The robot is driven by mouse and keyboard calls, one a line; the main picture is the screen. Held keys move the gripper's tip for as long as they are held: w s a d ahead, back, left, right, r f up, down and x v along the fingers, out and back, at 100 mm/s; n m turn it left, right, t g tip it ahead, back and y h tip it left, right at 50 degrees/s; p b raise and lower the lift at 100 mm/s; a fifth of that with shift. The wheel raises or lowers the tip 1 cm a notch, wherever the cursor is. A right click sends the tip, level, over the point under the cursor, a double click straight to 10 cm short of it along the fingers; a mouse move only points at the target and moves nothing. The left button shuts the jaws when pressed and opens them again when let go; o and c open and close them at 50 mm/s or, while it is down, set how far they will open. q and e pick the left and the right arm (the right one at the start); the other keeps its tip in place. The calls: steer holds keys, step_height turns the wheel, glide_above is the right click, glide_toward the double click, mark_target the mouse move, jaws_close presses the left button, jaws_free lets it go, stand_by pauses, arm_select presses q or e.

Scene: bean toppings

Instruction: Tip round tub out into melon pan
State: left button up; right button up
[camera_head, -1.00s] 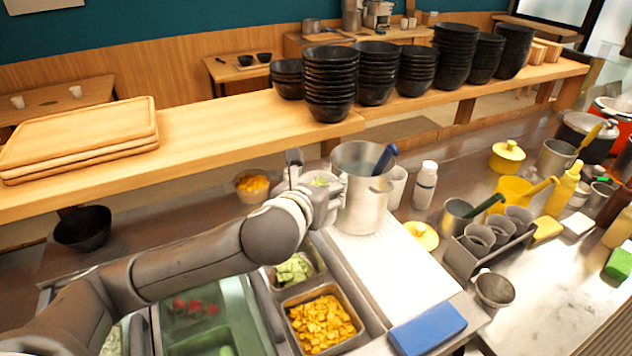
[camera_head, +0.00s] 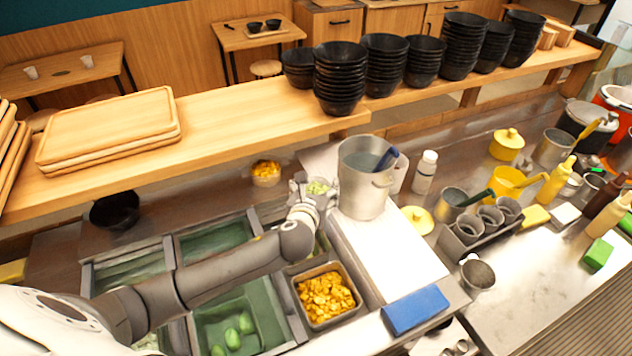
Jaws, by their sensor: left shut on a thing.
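My left gripper (camera_head: 311,190) is shut on a small round tub (camera_head: 318,188) with pale green pieces in it. It holds the tub roughly upright, just left of the big metal pot. The melon pan cannot be made out clearly; my left wrist and forearm cover the pan area behind the orange-filled pan. My right gripper is out of view.
A pan of orange cubes (camera_head: 326,297) sits in front of my left forearm. A second round tub with orange pieces (camera_head: 265,173) stands at the back. A tall metal pot (camera_head: 362,195) is close right of the gripper.

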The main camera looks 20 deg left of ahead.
mark_target(318, 192)
arm_select(q)
steer(key=shift+f, duration=1.5)
steer(key=n+h, duration=0.2)
steer(key=n, duration=0.1)
steer(key=shift+a+r, duration=0.2)
steer(key=shift+r, duration=0.05)
steer(key=shift+a+n+h, duration=0.1)
steer(key=shift+n+h, duration=0.4)
steer(key=shift+a+f+n, duration=0.1)
steer(key=shift+f+n, duration=0.15)
steer(key=shift+n, duration=0.05)
steer(key=shift+a+f+n+h+b, duration=0.3)
steer(key=shift+n+h+b, duration=0.45)
steer(key=shift+b, duration=0.35)
steer(key=shift+a+f+n+h+b, duration=0.45)
steer(key=shift+f+n+h+b, duration=0.15)
steer(key=shift+n, duration=0.25)
steer(key=shift+a+f+n+h+b, duration=0.3)
steer(key=shift+f+n+h+b, duration=0.15)
steer(key=shift+f+n+b, duration=0.15)
steer(key=a+f+n+h+b, duration=0.1)
steer(key=b, duration=0.1)
steer(key=f+n+t+h+b, duration=0.1)
steer(key=n+b, duration=0.1)
steer(key=a+f+n+b, duration=0.1)
steer(key=n+b, duration=0.1)
steer(key=b, duration=0.1)
steer(key=shift+a+f+t+h, duration=0.3)
steer(key=shift+a+t+h, duration=0.05)
steer(key=shift+t+h, duration=0.05)
